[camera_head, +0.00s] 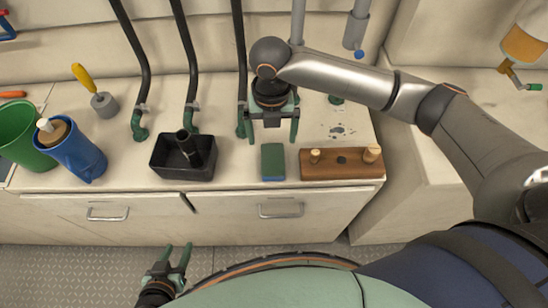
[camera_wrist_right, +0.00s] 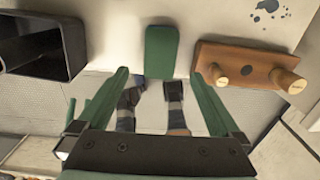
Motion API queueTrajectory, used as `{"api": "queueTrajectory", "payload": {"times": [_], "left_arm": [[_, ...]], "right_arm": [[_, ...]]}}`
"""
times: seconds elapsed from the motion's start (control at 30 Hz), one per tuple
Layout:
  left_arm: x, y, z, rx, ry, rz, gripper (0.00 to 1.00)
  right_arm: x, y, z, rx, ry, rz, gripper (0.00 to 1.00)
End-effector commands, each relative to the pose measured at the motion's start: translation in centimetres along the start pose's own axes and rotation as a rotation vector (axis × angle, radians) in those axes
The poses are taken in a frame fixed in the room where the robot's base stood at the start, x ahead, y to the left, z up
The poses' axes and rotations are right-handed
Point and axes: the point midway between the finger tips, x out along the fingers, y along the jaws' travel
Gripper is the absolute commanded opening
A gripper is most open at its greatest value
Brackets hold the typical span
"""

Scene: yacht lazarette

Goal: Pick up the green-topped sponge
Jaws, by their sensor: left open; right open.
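The green-topped sponge (camera_head: 272,161) lies flat near the counter's front edge, with a blue lower layer showing at its front side. In the right wrist view the sponge (camera_wrist_right: 161,52) is beyond the fingertips, roughly centred between them. My right gripper (camera_head: 273,138) is open and empty, above the counter and just behind the sponge in the head view. It also shows in the right wrist view (camera_wrist_right: 160,82). My left gripper (camera_head: 177,256) is open and empty, low in front of the cabinet, away from the sponge.
A black bin (camera_head: 160,171) stands left of the sponge. A wooden block with pegs (camera_head: 335,172) lies close on its right. A blue jug (camera_head: 80,160) and green bucket (camera_head: 20,140) stand at far left. Black hoses (camera_head: 188,75) rise behind. Cabinet drawers (camera_head: 285,222) face the front.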

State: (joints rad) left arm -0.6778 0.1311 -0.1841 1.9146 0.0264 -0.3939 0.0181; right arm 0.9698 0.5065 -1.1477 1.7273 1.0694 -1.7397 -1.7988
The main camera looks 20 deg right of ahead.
Motion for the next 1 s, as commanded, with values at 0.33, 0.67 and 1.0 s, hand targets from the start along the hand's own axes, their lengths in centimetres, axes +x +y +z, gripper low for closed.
{"api": "queueTrajectory", "payload": {"times": [0.33,0.67,1.0], "left_arm": [[0.2,0.0,0.3,0.0,-0.003,0.0,0.5],[0.2,0.0,0.4,0.0,-0.003,0.0,0.5],[0.2,0.0,0.4,0.0,-0.003,0.0,0.5]], "right_arm": [[4.6,0.1,0.0,0.002,-0.001,0.002,1.0],[8.9,-0.1,-0.2,0.002,0.0,0.002,1.0],[9.8,-0.1,-0.2,0.002,-0.002,0.003,1.0]]}}
